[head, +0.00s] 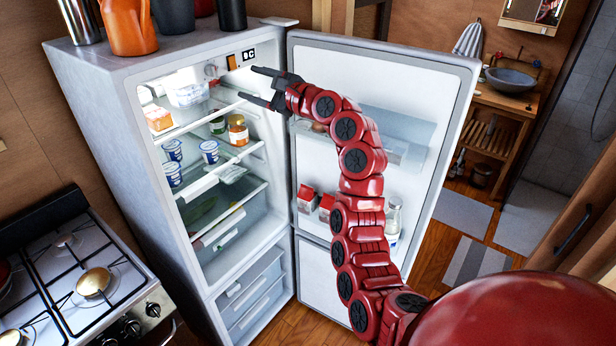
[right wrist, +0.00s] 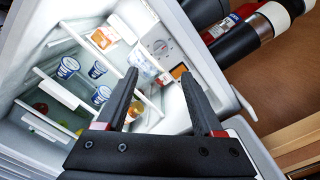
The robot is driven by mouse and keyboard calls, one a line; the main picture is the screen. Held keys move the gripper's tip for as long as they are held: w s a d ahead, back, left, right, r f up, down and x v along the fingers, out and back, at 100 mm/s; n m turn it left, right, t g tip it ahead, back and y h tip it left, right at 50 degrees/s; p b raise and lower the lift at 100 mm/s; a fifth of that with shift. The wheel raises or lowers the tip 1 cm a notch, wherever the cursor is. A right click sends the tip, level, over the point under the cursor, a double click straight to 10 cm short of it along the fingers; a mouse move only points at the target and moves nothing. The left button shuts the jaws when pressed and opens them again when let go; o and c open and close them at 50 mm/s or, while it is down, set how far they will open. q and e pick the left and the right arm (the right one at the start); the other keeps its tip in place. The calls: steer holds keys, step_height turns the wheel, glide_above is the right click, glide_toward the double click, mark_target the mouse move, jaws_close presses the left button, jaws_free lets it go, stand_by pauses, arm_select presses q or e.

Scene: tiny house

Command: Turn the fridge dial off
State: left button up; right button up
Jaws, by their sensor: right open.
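The fridge (head: 130,130) stands open with its light on. A small round dial (head: 211,71) is at the top of the lit interior. In the right wrist view the dial (right wrist: 160,46) sits on a pale panel, beyond my fingertips. Its pointer setting is too small to read. My right gripper (head: 248,83) is open and empty at the upper front of the fridge opening. Its two dark fingers also show spread apart in the right wrist view (right wrist: 158,75), apart from the dial. My left gripper is not in view.
Yogurt cups (head: 209,151) and a jar (head: 238,130) stand on the shelves. Containers (head: 130,27) stand on top. A stove (head: 75,270) is at lower left.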

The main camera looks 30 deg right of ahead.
steer(key=f+b+v, duration=0.1)
steer(key=b+v, duration=0.1)
steer(key=v, duration=0.3)
steer(key=w+d+f+m+t+h+b, duration=0.1)
steer(key=w+d+f+t+h+b, duration=0.1)
steer(key=d+f+h, duration=0.3)
steer(key=w+d+f+m+t+h+b, duration=0.1)
steer(key=w+d+f+t+h, duration=0.2)
steer(key=f, duration=0.4)
steer(key=s+f+g+h+b, duration=0.1)
steer(key=s+f+h+b, duration=0.2)
steer(key=s+f+h, duration=0.4)
steer(key=shift+s+f+n+h, duration=0.35)
steer(key=shift+f+h, duration=1.05)
steer(key=shift+f, duration=0.65)
steer(key=shift+w, duration=0.1)
